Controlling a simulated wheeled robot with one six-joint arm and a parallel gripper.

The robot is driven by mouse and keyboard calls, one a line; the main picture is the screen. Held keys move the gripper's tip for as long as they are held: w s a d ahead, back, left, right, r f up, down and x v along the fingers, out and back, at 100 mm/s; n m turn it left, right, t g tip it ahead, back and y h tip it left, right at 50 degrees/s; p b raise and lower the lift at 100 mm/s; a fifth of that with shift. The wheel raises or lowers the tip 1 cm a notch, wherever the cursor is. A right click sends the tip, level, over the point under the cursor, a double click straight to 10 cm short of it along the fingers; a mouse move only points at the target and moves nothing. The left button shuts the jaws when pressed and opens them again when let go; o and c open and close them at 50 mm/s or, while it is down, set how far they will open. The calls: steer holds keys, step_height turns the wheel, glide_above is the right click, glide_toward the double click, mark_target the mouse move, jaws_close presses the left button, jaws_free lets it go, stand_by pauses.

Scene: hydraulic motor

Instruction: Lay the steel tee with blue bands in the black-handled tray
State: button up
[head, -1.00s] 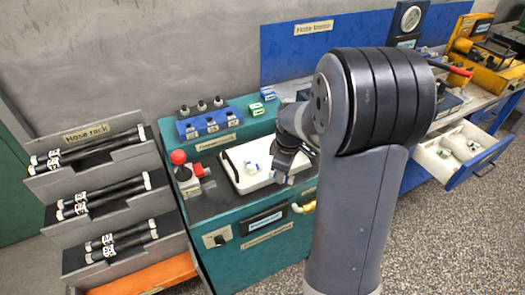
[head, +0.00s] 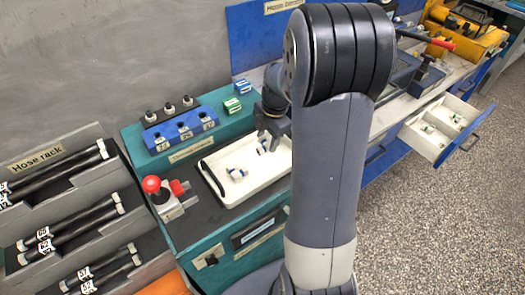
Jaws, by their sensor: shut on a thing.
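The white tray (head: 222,193) with black handles lies on the dark top of the teal bench. One small steel fitting with blue (head: 238,174) rests in its left half. My gripper (head: 264,144) is over the tray's far right part, pointing down, shut on a small steel piece with blue bands (head: 263,149), which looks like the steel tee. The piece is at or just above the tray floor; I cannot tell if it touches. My arm hides the tray's right end.
A red-knobbed device (head: 160,197) stands left of the tray, and a blue socket block (head: 182,131) behind it. Green and blue small boxes (head: 237,95) sit at the back. An open drawer (head: 428,138) with fittings juts out at right. The hose rack (head: 60,185) is at left.

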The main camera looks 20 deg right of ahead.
mark_target(267, 150)
steer(key=shift+f, duration=2.65)
steer(key=shift+f, duration=0.1)
steer(key=o, duration=1.2)
steer(key=r, duration=0.4)
steer(key=d+r, duration=0.1)
steer(key=r, duration=0.3)
steer(key=s+r, duration=0.1)
steer(key=r, duration=0.3)
steer(key=shift+d, duration=0.15)
